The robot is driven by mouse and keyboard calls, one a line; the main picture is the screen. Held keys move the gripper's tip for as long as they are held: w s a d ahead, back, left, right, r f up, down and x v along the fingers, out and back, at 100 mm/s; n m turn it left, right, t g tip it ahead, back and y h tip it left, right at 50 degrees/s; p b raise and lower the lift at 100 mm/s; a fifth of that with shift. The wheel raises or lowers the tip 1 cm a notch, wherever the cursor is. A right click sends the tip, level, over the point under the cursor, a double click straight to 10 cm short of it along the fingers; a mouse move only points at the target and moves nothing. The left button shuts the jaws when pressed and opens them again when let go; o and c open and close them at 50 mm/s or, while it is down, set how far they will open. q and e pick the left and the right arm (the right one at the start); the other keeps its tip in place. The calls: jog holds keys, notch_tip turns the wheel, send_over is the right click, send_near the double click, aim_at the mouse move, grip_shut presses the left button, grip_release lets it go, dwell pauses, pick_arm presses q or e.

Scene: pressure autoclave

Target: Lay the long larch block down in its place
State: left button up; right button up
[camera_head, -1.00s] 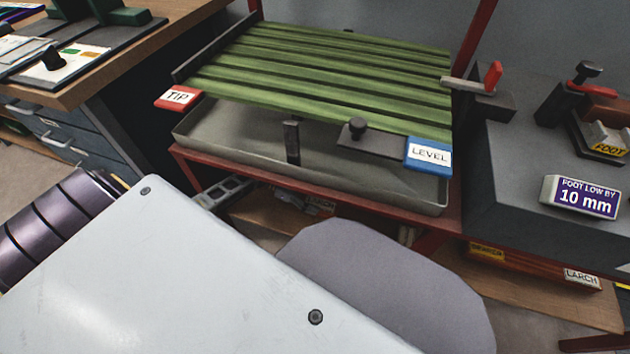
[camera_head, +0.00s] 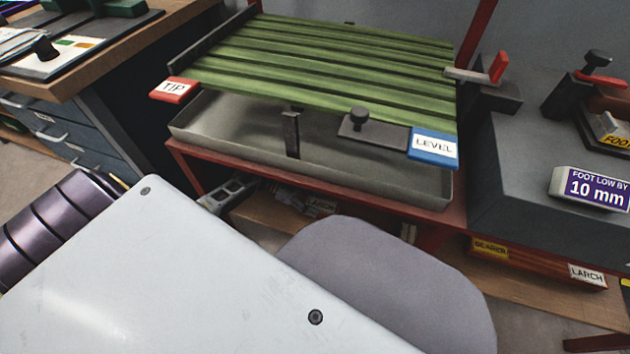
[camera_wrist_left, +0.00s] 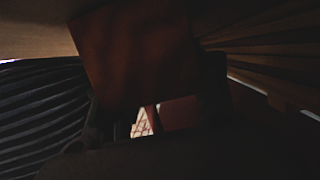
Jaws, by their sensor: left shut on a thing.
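In the left wrist view, a reddish-brown wooden block (camera_wrist_left: 135,50) fills the upper middle, very dark. My left gripper (camera_wrist_left: 155,105) is shut on it; one dark finger shows at its right side. In the head view, part of my left gripper (camera_head: 228,193) shows low beneath the red frame, beside the lower shelf. I cannot tell whether this is the held block. Another LARCH label (camera_head: 586,274) is at the lower right. My right gripper is not in view.
A green slatted rack (camera_head: 330,65) with TIP and LEVEL tags stands over a grey tray (camera_head: 230,134) on a red frame (camera_head: 200,165). A grey plinth (camera_head: 500,180) is at right, above the wooden lower shelf (camera_head: 525,283). Drawers (camera_head: 60,140) stand at left.

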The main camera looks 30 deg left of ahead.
pick_arm(q)
jog(key=shift+f, duration=0.1)
dwell(0.3)
jog(key=o, duration=1.2)
jog(key=shift+o, duration=0.2)
jog(key=shift+a+r, duration=0.25)
jog(key=shift+p+v, duration=1.05)
jog(key=shift+v, duration=2.45)
